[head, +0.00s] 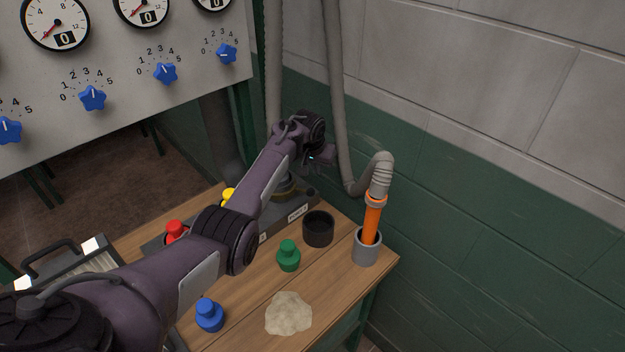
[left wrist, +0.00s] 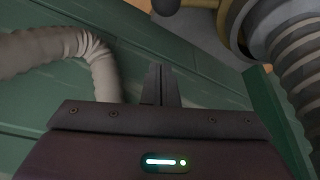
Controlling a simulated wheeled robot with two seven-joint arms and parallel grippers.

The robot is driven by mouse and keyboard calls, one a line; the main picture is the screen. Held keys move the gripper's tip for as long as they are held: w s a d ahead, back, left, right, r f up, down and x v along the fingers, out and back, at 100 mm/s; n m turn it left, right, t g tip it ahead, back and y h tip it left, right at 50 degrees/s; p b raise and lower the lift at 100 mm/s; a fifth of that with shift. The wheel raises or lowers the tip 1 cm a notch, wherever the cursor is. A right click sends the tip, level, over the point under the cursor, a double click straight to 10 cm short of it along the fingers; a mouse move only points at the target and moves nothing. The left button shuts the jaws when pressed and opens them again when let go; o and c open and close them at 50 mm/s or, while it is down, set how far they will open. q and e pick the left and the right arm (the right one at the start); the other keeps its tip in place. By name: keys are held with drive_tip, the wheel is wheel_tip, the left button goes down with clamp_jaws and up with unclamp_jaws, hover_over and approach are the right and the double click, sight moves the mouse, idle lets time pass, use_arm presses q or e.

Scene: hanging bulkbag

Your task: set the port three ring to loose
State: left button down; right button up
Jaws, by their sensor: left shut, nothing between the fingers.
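My left arm reaches across the bench, and its gripper (head: 322,158) is by the port marked with a white label (head: 298,212), probably port three. Its ring (head: 287,190) shows as a grey and brass band low behind my arm, mostly hidden. In the left wrist view, my fingers (left wrist: 161,84) are together and empty. A grey and brass ring (left wrist: 236,28) is at the upper right there, on a ribbed grey hose (left wrist: 302,60), apart from the fingertips. I cannot read the ring's setting. My right gripper is not in view.
An orange wand (head: 371,222) stands in a grey holder (head: 366,250) at the bench's right edge. A black cup (head: 318,229), green cap (head: 288,256), blue cap (head: 209,315), red cap (head: 176,231) and pale powder patch (head: 288,314) are on the bench. A gauge panel (head: 120,65) hangs behind.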

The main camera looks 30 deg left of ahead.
sight(304, 191)
use_arm(q)
drive_tip(key=s+f+p, duration=0.1)
drive_tip(key=s+p, duration=0.1)
drive_tip(key=shift+f+p, duration=0.3)
drive_tip(key=shift+p, duration=0.05)
drive_tip(key=shift+s+d+f+p, duration=0.15)
drive_tip(key=shift+s+p, duration=0.25)
drive_tip(key=shift+s, duration=0.2)
drive_tip(key=shift+s+f, duration=0.15)
drive_tip(key=shift+s+m, duration=0.1)
drive_tip(key=shift+m, duration=0.2)
